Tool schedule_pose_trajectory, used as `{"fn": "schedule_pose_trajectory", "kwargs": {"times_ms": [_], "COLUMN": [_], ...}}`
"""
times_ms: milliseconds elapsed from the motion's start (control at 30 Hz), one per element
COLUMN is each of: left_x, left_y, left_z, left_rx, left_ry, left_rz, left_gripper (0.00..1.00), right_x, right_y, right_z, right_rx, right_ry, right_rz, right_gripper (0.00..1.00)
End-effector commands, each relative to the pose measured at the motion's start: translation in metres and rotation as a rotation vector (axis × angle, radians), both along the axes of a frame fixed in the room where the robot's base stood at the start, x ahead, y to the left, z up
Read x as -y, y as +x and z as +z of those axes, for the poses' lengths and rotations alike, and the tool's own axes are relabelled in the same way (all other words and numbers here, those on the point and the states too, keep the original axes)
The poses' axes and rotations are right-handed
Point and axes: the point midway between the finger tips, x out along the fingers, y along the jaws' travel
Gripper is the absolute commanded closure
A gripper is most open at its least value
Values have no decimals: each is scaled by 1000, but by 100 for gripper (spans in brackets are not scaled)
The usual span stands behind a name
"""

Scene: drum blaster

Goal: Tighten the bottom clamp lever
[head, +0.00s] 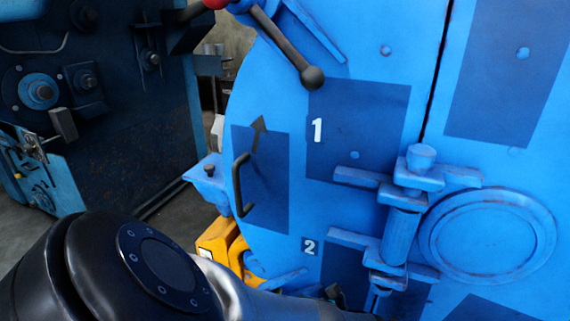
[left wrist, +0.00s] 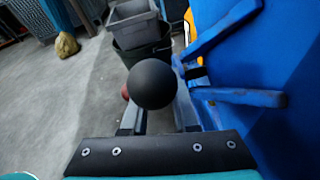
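A black ball knob (left wrist: 152,85) shows in the left wrist view, with a bit of red (left wrist: 125,92) behind it. My left gripper (left wrist: 157,108) has its two fingers apart on either side of the knob. I cannot tell whether the fingers touch or grip it. The lever's shaft is hidden behind the knob. In the head view, my left arm crosses the lower left and hides the bottom of the blue door (head: 270,95); the bottom clamp lever cannot be made out there. An upper clamp lever (head: 285,45) with a black knob and red end shows at the top. My right gripper is out of view.
A black door handle (head: 238,185) and a blue hinge (head: 402,225) stick out from the door. A yellow part (head: 217,238) is low behind my arm. A dark machine (head: 110,110) stands at the left. Grey bins (left wrist: 137,28) stand on open floor (left wrist: 60,110).

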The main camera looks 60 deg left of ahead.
Motion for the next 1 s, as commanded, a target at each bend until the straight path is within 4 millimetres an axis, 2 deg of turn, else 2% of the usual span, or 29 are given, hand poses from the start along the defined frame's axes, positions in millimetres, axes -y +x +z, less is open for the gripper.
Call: {"fn": "schedule_pose_trajectory", "kwargs": {"times_ms": [33,200,467,800,1000], "left_x": [0,0,2,46,61], "left_y": [0,-1,0,24,32], "left_z": [0,0,0,13,19], "left_rx": [0,-1,-2,-1,-1], "left_ry": [0,1,1,-1,0], "left_rz": [0,2,4,1,3], "left_gripper": [65,49,49,49,49], "right_x": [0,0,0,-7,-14], "right_y": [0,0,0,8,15], "right_z": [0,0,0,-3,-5], "right_rx": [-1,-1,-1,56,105], "right_ry": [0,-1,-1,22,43], "right_rz": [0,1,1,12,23], "right_gripper": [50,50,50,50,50]}}
